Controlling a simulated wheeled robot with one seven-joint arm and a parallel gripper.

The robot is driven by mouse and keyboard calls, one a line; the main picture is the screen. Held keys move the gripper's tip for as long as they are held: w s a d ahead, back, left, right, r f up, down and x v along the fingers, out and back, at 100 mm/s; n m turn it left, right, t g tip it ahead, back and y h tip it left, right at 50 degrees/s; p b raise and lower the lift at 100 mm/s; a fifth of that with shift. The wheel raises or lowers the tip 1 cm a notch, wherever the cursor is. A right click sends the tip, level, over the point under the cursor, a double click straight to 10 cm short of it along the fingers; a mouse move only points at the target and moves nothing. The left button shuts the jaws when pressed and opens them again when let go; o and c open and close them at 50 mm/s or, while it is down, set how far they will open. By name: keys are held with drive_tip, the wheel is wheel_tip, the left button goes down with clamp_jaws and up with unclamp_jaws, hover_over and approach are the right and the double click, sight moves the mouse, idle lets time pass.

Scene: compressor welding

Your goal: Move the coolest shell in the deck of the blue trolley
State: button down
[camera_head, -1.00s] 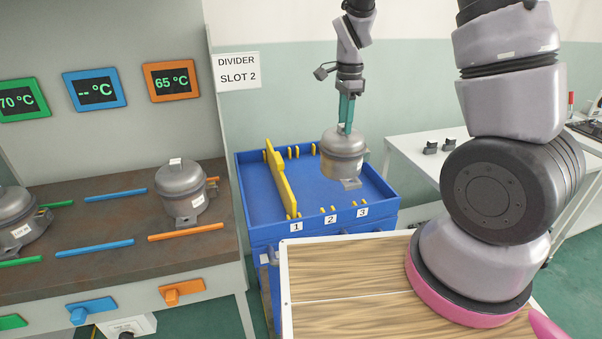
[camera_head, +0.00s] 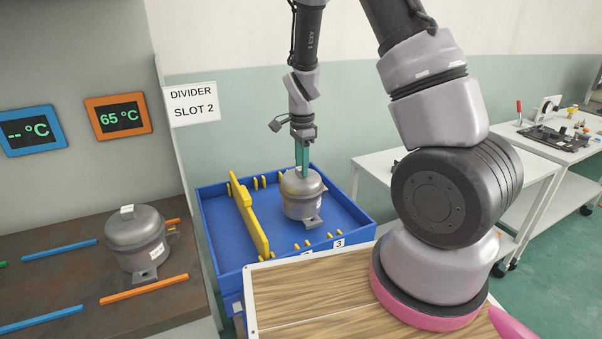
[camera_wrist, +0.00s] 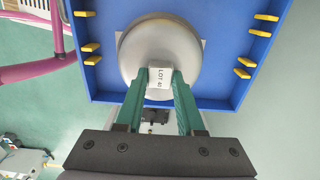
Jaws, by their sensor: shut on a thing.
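My gripper (camera_head: 302,172) points down and is shut on the top tab of a grey metal shell (camera_head: 303,203). The held shell is within the outline of the blue trolley's deck (camera_head: 213,222), right of the yellow divider (camera_head: 249,217). I cannot tell whether it touches the deck floor. In the wrist view the green fingers (camera_wrist: 160,88) grip the white tag reading LOT on the round shell (camera_wrist: 150,45). Another shell (camera_head: 136,238) stands on the bench between orange rails, below the orange display (camera_head: 118,116) reading 65 °C. The blue display (camera_head: 32,130) reads "-- °C".
A sign (camera_head: 192,103) reads DIVIDER SLOT 2. Short yellow pegs line the deck's edges, and a label 3 (camera_head: 339,243) shows at its front. My wooden top (camera_head: 320,290) is close in front of the trolley. White tables (camera_head: 535,145) stand at the right.

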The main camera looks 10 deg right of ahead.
drive_tip(key=shift+f, duration=1.25)
drive_tip(key=c, duration=0.5)
unclamp_jaws()
drive_tip(key=s+d+r+n+t+y, duration=0.1)
drive_tip(key=s+d+r+n+t, duration=0.2)
drive_tip(key=r, duration=1.1)
drive_tip(key=s+d+r+n+y, duration=0.1)
drive_tip(key=s+r+n, duration=0.35)
drive_tip(key=r, duration=1.05)
drive_tip(key=shift+s+d+r+n+t, duration=0.25)
drive_tip(key=shift+s+r+n+t, duration=0.7)
drive_tip(key=shift+s, duration=1.2)
drive_tip(key=shift+s+d+r+n+t, duration=0.25)
drive_tip(key=shift+s+r+n+t, duration=0.25)
drive_tip(key=shift+s+r, duration=1.3)
drive_tip(key=shift+s+d+r+n+t, duration=0.25)
drive_tip(key=shift+s+r+n+t, duration=0.45)
drive_tip(key=shift+s, duration=1.8)
